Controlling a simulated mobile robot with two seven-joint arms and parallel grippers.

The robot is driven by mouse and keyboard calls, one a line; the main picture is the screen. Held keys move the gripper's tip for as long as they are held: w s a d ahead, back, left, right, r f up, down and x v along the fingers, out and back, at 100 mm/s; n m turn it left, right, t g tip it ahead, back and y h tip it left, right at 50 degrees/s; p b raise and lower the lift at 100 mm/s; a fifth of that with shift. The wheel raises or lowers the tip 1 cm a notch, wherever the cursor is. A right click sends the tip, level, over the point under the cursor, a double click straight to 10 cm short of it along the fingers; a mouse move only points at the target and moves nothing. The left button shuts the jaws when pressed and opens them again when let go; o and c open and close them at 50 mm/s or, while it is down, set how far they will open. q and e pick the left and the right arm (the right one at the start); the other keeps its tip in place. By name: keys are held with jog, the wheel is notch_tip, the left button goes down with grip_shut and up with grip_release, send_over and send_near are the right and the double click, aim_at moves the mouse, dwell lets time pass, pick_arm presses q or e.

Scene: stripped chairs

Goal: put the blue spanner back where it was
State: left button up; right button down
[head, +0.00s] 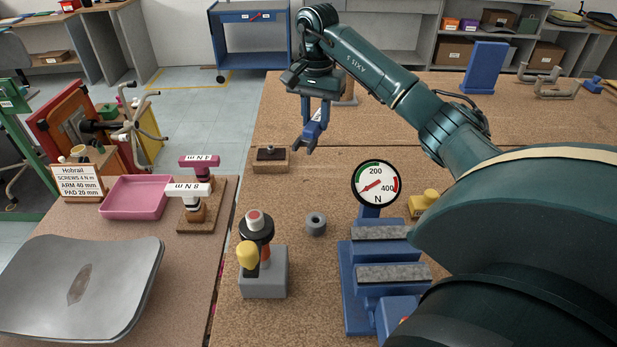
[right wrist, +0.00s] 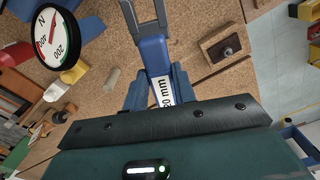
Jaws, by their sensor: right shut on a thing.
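The blue spanner (head: 312,132) hangs in my right gripper (head: 317,104) above the far part of the cork-topped bench. In the right wrist view, the blue spanner (right wrist: 154,52) has a grey forked end pointing away from the camera and a white label ending in "0 mm". The right gripper (right wrist: 160,88) is shut on its blue handle, with a finger on each side. A small wooden block (head: 270,160) with a dark top piece lies on the bench, left of and below the spanner in the head view. My left gripper is not in view.
A round force dial (head: 377,184) stands on a blue clamp fixture (head: 358,300) in front. A pink tray (head: 135,198) and torque tools are on the left table. The bench's middle is mostly clear.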

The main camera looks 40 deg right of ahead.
notch_tip(320, 180, down, 18)
jog(key=shift+r+b, duration=0.2)
jog(key=shift+b, duration=0.5)
jog(key=shift+w+f, duration=0.1)
jog(key=shift+f, duration=0.25)
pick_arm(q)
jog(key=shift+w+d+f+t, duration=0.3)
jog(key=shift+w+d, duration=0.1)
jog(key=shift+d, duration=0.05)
pick_arm(e)
jog(key=shift+f, duration=0.2)
jog(key=c, duration=1.2)
grip_release()
jog(key=shift+c, duration=0.2)
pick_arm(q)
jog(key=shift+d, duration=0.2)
pick_arm(e)
jog(key=shift+o, duration=0.5)
